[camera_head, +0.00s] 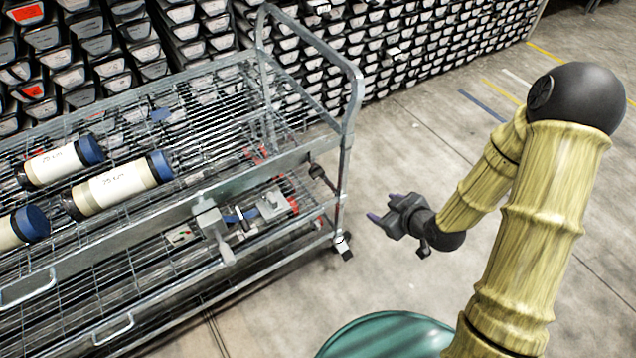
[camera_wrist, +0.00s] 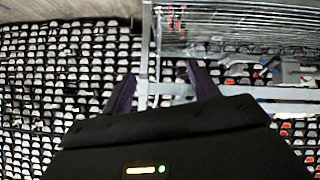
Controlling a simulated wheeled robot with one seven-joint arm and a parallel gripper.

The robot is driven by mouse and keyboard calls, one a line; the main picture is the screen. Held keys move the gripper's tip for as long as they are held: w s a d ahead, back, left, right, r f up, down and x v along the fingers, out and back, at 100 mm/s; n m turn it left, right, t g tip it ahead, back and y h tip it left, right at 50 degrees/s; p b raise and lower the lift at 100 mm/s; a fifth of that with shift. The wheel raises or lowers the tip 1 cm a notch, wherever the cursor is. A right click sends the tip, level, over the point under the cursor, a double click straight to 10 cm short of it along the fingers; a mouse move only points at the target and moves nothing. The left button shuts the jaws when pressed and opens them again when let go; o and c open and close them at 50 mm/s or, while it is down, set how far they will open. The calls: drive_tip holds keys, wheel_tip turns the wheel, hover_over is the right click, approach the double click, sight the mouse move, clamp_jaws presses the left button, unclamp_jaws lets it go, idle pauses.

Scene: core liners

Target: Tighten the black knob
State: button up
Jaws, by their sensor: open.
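A small dark part (camera_head: 317,171), which may be the black knob, sits at the right end of the metal cart, beside its corner post. It is too small to tell its shape or how tight it is. My gripper (camera_head: 384,208) is to the right of the cart in open air, its fingers pointing left toward the cart's end. In the wrist view my gripper (camera_wrist: 162,84) has its two purple-grey fingers apart with nothing between them. I cannot make out a knob in the wrist view.
The wire-shelf cart (camera_head: 352,95) carries several capped core tubes (camera_head: 115,187) at left. A grey clamp-like fitting (camera_head: 212,222) is on its front side. Stacked core trays (camera_head: 440,45) line the back. The concrete floor (camera_head: 420,130) right of the cart is clear.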

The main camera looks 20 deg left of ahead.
sight(320, 175)
drive_tip(key=s+a+f+t+y+b, duration=0.2)
drive_tip(key=a+f+t+y+b, duration=0.2)
drive_tip(key=a+y+b, duration=0.1)
drive_tip(key=shift+a+f+t+y+b, duration=0.4)
drive_tip(key=shift+a+y, duration=0.4)
drive_tip(key=shift+a, duration=0.2)
drive_tip(key=x, duration=1.7)
drive_tip(key=shift+w+a+p, duration=0.15)
drive_tip(key=shift+a+p, duration=0.1)
drive_tip(key=shift+p, duration=0.15)
drive_tip(key=c, duration=1)
